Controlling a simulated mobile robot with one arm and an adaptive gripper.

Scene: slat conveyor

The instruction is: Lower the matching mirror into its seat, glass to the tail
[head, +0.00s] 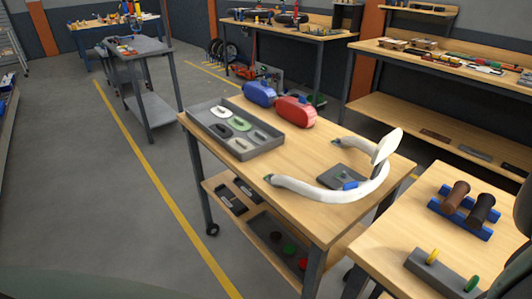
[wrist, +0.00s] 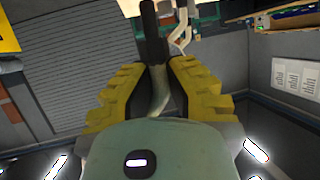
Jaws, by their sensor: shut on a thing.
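In the head view my gripper does not show. A grey tray (head: 265,152) with several oval pieces, some green, some dark or pale, sits on a wooden cart.
A white curved bar (head: 322,194) with a white panel lies on the cart (head: 225,170), beside a blue tank (head: 260,92) and a red tank (head: 295,111). Another bench (head: 400,245) stands at lower right. The floor left of the cart is clear.

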